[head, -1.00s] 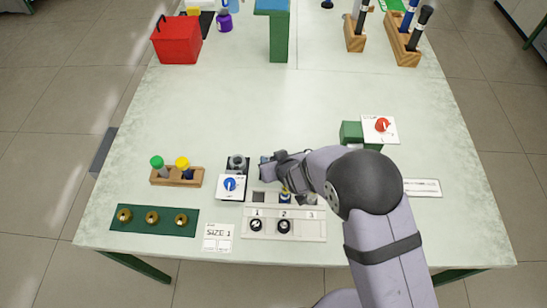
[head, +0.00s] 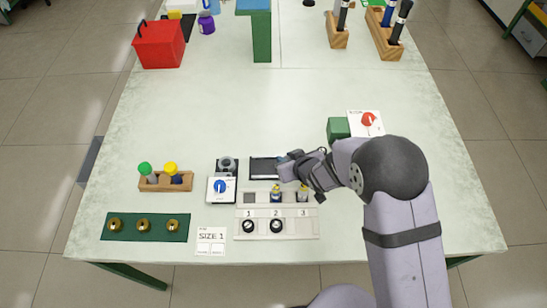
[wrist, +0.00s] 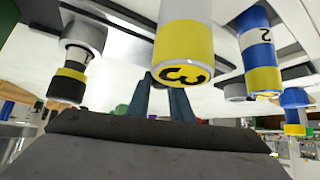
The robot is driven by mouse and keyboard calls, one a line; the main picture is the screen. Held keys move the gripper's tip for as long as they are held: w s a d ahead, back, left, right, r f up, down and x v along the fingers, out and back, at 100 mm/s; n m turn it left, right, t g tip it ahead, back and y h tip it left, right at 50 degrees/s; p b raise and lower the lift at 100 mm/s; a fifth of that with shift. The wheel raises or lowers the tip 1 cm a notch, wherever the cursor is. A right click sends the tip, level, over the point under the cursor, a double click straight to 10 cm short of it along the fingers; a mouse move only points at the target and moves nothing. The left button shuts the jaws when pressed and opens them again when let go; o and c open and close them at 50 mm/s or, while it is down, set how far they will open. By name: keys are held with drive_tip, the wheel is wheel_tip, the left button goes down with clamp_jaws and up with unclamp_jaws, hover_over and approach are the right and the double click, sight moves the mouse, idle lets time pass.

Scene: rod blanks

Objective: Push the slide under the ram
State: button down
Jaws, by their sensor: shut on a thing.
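My gripper (head: 284,160) reaches in from the right, low over the table, at the right part of a flat black-framed bed (head: 262,168). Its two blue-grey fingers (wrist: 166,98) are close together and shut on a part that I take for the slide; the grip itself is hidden. A green block (head: 338,129) with a white red-dial panel (head: 367,122) stands to the right and farther back. A dark fixture with a grey ring (head: 227,164) and a blue-dial panel (head: 221,189) stands left of the bed. I cannot tell which part is the ram.
A pale numbered rack (head: 277,226) lies in front. A cylinder marked 3 (wrist: 183,45) and a blue-and-yellow one marked 2 (wrist: 260,50) are close in the wrist view. A wooden holder (head: 165,184) and green board (head: 145,227) are at left.

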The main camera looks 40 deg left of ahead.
drive_tip(key=c, duration=1.6)
unclamp_jaws()
drive_tip(key=shift+d, duration=0.1)
drive_tip(key=shift+b+v, duration=0.85)
drive_tip(key=shift+v, duration=2.8)
